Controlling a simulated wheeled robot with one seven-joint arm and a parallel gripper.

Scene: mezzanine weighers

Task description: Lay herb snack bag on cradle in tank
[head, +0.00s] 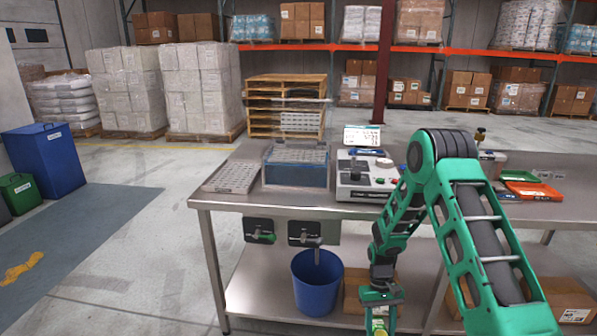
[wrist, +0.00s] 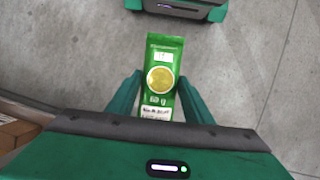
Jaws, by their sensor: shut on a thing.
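My gripper (wrist: 160,95) is shut on the herb snack bag (wrist: 161,75), a flat green packet with a round yellow picture and a white label. The bag sticks out past the fingers over bare floor. In the head view my gripper (head: 379,299) hangs low in front of the table, and only a bit of the green and yellow bag (head: 379,326) shows at the bottom edge. The tank (head: 295,178) is a clear box with blue liquid on the steel table. A grey slotted surface, perhaps the cradle (head: 297,154), shows at its top; its details are too small to tell.
A grey perforated tray (head: 231,177) lies left of the tank. A weigher (head: 360,178) with a lit display (head: 362,136) stands close on its right. The steel table's (head: 205,202) front edge lies before them. A blue bucket (head: 317,285) stands on the lower shelf.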

